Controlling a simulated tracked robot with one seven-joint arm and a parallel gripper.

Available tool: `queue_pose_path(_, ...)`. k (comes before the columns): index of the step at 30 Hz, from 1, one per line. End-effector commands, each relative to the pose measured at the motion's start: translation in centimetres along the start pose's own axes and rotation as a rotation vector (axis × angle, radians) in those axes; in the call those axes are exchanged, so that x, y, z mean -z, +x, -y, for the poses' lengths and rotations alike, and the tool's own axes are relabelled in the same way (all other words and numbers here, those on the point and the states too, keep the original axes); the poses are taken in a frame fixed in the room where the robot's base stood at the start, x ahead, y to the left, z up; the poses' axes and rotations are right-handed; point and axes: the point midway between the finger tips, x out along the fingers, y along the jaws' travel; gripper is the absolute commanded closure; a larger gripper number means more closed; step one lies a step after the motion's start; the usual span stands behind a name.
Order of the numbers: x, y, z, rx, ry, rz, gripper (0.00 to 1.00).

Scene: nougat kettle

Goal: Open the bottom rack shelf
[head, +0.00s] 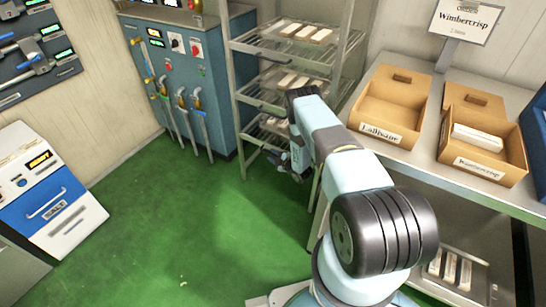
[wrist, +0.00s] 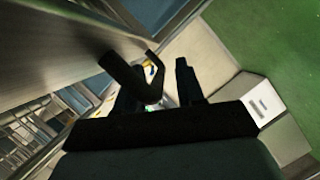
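The metal rack (head: 236,97) stands at the back with several wire shelves. Its bottom shelf (head: 258,134) is low down, partly hidden behind my arm, and holds pale bars (head: 274,124). My gripper (head: 297,168) is low in front of the rack, beside the bottom shelf, mostly hidden by my arm. In the wrist view my gripper (wrist: 165,88) has its dark fingers apart. A dark bent handle (wrist: 128,76) on a grey panel (wrist: 60,55) reaches in at the left finger and overlaps it. I cannot tell whether they touch.
A table (head: 420,168) with wooden boxes (head: 392,104) stands close on the right of my arm. A blue control cabinet (head: 190,75) is left of the rack. A white salt unit (head: 50,195) stands far left. The green floor (head: 165,220) between is clear.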

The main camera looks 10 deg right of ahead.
Motion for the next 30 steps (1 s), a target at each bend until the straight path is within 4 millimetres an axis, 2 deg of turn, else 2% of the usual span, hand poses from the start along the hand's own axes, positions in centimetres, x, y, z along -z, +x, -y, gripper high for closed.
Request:
queue_pose_path(6, 0.0, 0.0, -0.01, 0.0, 0.0, 0.0, 0.64)
queue_pose_path(18, -0.02, -0.03, 0.01, 0.0, 0.0, 0.0, 1.0)
queue_pose_path(30, 0.27, 0.09, 0.24, 0.001, 0.002, 0.001, 1.0)
